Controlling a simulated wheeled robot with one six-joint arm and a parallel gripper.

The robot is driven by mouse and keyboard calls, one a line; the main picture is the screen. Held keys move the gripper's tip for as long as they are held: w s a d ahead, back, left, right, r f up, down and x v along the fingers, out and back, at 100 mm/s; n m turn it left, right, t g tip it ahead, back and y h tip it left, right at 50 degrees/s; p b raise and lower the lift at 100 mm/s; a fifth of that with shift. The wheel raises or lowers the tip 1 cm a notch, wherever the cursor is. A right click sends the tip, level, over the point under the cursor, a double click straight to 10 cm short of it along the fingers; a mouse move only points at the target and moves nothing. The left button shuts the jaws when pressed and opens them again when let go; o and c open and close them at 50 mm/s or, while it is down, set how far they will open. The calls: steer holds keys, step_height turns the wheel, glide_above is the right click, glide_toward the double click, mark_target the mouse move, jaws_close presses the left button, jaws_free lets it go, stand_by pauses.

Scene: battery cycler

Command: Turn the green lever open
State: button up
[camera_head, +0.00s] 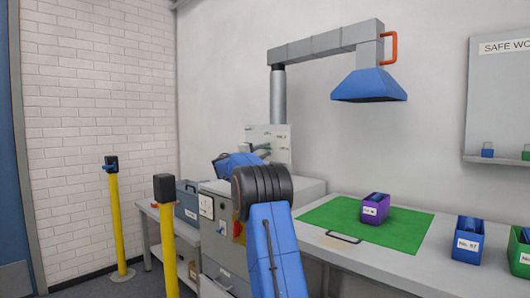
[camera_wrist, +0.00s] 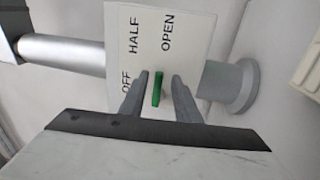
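The green lever (camera_wrist: 158,88) shows in the wrist view between the two grey fingers of my gripper (camera_wrist: 161,75). The fingers stand apart, one on each side of the lever, with a narrow gap on both sides. The gripper looks open and does not clamp the lever. The lever sits in front of a white panel (camera_wrist: 188,22) marked OFF, HALF and OPEN. In the head view the panel (camera_head: 283,133) is small, and my arm hides part of that area.
A grey pipe (camera_wrist: 65,53) and a round grey flange (camera_wrist: 228,86) flank the panel. A blue fume hood (camera_head: 368,86) hangs over the bench. A purple bin (camera_head: 374,209) stands on a green mat (camera_head: 408,226). Yellow posts (camera_head: 117,221) stand at left.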

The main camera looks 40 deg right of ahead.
steer(key=v, duration=1.7)
steer(key=shift+a, duration=0.25)
